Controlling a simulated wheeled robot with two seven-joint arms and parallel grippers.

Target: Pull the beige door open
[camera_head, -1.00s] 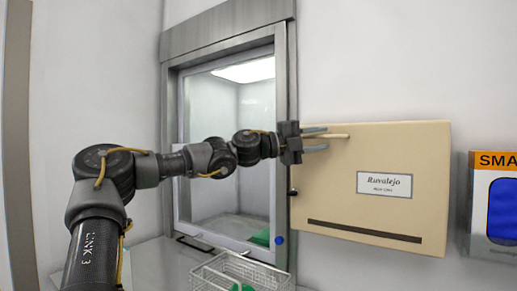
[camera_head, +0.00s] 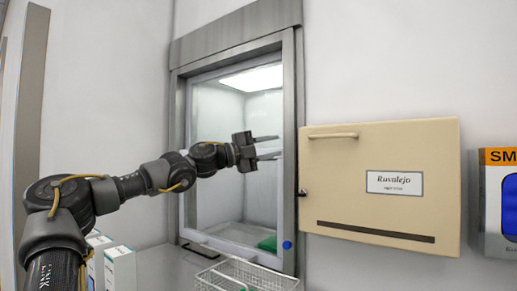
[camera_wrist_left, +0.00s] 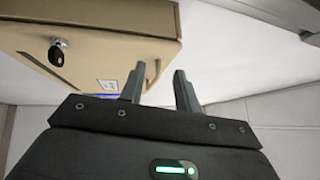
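The beige door (camera_head: 380,195) is the front of a wall cabinet at the right of the head view. It has a bar handle (camera_head: 333,135) at its upper left, a name label and a dark slot. It looks shut. My left gripper (camera_head: 279,147) is open and empty, left of the handle and apart from it, in front of the glass window's right side. In the left wrist view its two fingers (camera_wrist_left: 159,72) are spread with nothing between them. My right gripper is not in view.
A metal-framed glass window (camera_head: 235,160) stands left of the cabinet. A wire basket (camera_head: 245,275) sits on the counter below it. White boxes (camera_head: 120,268) stand near my left arm. A blue and orange box (camera_head: 497,200) is right of the door.

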